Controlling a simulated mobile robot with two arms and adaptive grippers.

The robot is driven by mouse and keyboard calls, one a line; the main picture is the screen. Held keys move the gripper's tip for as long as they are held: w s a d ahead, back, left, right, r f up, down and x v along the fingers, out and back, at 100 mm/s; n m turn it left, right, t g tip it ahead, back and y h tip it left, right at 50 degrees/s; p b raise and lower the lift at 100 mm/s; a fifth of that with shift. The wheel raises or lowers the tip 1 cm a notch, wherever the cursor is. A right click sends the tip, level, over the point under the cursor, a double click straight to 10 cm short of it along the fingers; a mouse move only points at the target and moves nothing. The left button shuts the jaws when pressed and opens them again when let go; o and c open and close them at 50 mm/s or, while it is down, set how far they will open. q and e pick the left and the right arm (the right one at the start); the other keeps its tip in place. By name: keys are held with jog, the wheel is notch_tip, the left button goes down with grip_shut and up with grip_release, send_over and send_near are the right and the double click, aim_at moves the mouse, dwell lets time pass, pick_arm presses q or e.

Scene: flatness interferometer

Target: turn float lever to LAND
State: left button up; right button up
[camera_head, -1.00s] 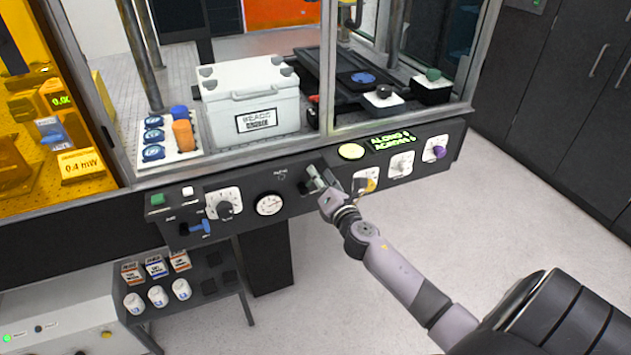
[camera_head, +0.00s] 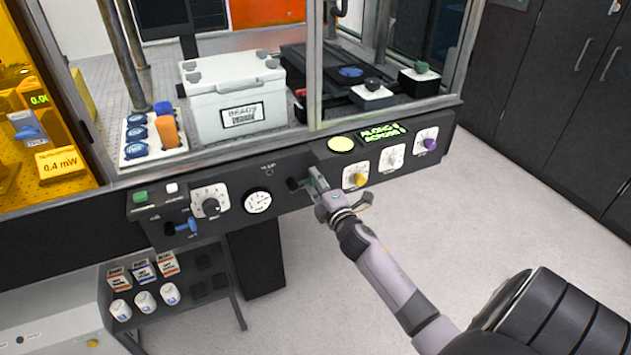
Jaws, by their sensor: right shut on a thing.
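The float lever (camera_head: 293,184) is a small dark lever on the front of the black control panel, to the right of a small label that is too blurred to read. My right gripper (camera_head: 317,182) is at the panel, shut on the float lever, and its fingers hide much of it. The exact angle of the lever and its LAND mark cannot be made out. My left gripper is not in view.
A round white gauge (camera_head: 258,202) sits left of the lever. The yellow knob (camera_head: 356,179) is close on its right. A black knob (camera_head: 210,206) and a blue handle (camera_head: 186,228) are further left. A white box (camera_head: 236,96) stands above, behind the frame. Open floor lies in front.

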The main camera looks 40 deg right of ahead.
jog(key=shift+f+m, duration=0.2)
jog(key=shift+m, duration=0.1)
jog(key=o, duration=1.2)
jog(key=shift+c, duration=0.2)
jog(key=v, duration=1.2)
